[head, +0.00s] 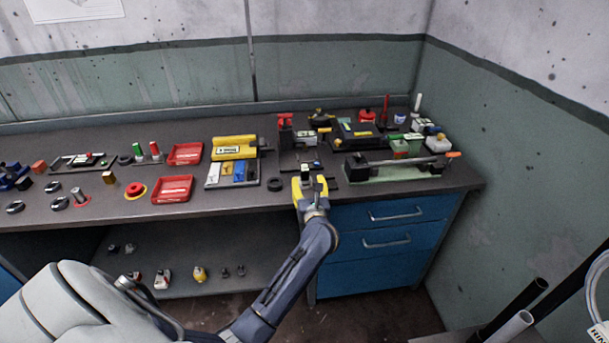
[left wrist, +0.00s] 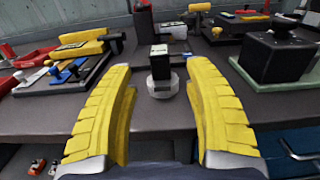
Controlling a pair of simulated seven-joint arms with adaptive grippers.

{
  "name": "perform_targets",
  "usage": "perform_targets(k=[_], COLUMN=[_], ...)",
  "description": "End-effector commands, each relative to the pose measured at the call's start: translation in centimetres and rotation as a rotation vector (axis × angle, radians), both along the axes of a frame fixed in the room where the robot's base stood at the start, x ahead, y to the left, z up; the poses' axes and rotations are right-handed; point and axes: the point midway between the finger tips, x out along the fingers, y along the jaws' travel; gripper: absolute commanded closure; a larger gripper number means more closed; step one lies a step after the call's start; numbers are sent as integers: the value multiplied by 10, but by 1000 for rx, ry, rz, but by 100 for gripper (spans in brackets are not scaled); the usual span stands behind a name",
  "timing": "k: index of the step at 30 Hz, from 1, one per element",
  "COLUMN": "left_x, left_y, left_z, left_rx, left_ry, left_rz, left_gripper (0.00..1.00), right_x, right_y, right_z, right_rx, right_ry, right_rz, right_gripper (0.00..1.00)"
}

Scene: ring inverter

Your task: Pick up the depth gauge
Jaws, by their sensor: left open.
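A small black block with a pale label on top of a silver faceted base (left wrist: 160,84) stands near the front edge of the bench. It looks like the depth gauge, though I cannot read its label. It also shows as a small dark piece (head: 305,169) in the head view. My left gripper (head: 310,183) is at the bench's front edge, its yellow fingers pointing towards the block. In the left wrist view the left gripper (left wrist: 159,68) is open, with the block in line between its spread fingers and no visible contact. My right gripper is not in view.
A black device on a green base (head: 395,167) stands to the right. A board with white, blue and yellow pieces (head: 232,174) lies to the left, by red trays (head: 172,189). Blue drawers (head: 385,240) with handles are below the bench. Several fixtures stand behind.

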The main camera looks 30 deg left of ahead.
Motion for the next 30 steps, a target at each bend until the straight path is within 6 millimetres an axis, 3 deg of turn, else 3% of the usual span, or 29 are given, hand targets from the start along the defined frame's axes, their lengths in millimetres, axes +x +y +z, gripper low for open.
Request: perform_targets(k=[4,14,24,30], left_x=[13,26,55,59], left_y=[11,22,47,51], left_z=[0,1,2,2], left_rx=[2,2,2,1], left_ry=[1,1,2,0], left_rz=[-1,0,0,-1], left_gripper=[47,47,47,47], right_x=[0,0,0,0], right_y=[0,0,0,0], right_z=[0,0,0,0], right_rx=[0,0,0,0], right_ry=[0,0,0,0], right_rz=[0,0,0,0], right_gripper=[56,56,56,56])
